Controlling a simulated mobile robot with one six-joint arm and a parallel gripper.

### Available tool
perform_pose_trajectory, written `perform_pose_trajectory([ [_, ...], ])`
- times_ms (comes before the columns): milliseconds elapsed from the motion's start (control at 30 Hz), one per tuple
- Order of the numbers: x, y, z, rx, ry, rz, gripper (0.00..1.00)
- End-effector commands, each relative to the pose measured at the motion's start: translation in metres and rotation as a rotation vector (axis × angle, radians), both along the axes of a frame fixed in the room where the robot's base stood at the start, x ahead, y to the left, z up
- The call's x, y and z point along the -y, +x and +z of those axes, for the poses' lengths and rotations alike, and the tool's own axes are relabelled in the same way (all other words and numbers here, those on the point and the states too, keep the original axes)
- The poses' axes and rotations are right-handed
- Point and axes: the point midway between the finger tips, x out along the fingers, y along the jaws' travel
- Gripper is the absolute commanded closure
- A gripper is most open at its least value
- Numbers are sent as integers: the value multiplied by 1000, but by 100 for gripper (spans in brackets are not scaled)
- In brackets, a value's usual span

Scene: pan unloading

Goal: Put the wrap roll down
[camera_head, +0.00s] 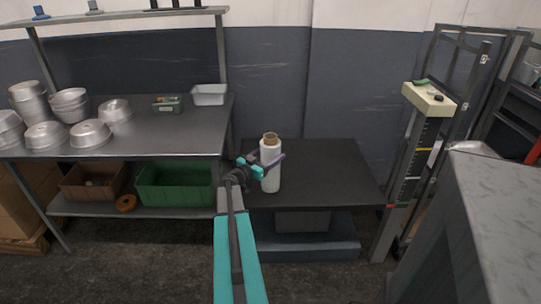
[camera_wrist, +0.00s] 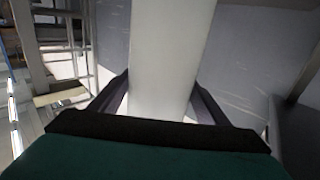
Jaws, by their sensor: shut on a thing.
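The wrap roll (camera_head: 270,170) is a white upright cylinder with a brown core showing at its top. In the head view it appears in front of the low dark table (camera_head: 325,170), towards its left side. My gripper (camera_head: 268,168) is shut on the roll. In the wrist view the white roll (camera_wrist: 170,60) fills the middle, with a dark finger of my gripper (camera_wrist: 165,100) on each side. I cannot tell whether the roll's bottom touches the table top.
A metal workbench (camera_head: 175,135) with several metal pans stands at the left. Below it are a green crate (camera_head: 175,200) and a brown crate (camera_head: 85,195). A grey counter (camera_head: 500,200) is at the right. The low table's middle and right are clear.

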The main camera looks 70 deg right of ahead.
Motion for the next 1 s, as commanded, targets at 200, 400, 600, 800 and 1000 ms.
perform_pose_trajectory([
  [200, 0, 0, 0, -2, -3, -1, 93],
  [400, 0, -1, -2, 0, 0, -1, 12],
  [600, 0, -1, -2, 0, 0, -1, 12],
  [800, -3, 0, 1, 0, 0, 0, 12],
  [1000, -21, 6, 1, -1, 1, 1, 12],
])
